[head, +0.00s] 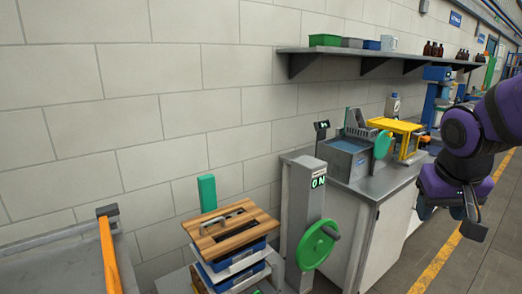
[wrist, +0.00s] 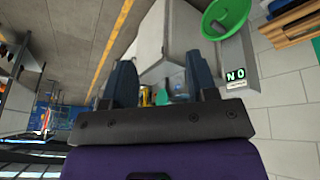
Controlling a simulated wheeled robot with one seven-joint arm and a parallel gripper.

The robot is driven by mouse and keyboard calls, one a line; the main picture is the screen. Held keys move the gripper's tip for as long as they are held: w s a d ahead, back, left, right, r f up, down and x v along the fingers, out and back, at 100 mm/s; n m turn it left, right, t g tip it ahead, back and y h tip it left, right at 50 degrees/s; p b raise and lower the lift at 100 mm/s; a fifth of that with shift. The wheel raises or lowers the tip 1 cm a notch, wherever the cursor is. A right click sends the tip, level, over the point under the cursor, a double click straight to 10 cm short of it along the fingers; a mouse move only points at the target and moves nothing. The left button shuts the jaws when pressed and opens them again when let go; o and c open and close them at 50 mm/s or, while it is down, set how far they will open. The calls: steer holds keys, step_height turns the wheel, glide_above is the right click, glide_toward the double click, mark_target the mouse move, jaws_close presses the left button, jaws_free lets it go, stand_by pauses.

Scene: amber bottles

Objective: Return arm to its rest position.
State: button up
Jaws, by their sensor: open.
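My arm (head: 497,120), purple and black, reaches in from the right edge of the head view. My gripper (head: 472,222) hangs at its lower end over the floor, to the right of the grey cabinet. In the wrist view, my gripper (wrist: 162,80) shows two dark fingers standing apart. I see nothing held between them. Several amber bottles (head: 434,49) stand on the wall shelf, away from the gripper.
The grey cabinet (head: 385,215) carries a blue-grey machine (head: 347,158) and a yellow frame (head: 397,126). A post with a green wheel (head: 317,244) stands left of it. A wooden-topped stack (head: 232,230) is farther left. Floor with a yellow line (head: 436,262) is clear at right.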

steer(key=s+a+r+n+t+y, duration=0.1)
steer(key=s+a+r+n+y, duration=0.1)
steer(key=s+r, duration=0.5)
steer(key=shift+s+a+t, duration=0.25)
steer(key=shift+s+t, duration=0.15)
steer(key=shift+s, duration=1.6)
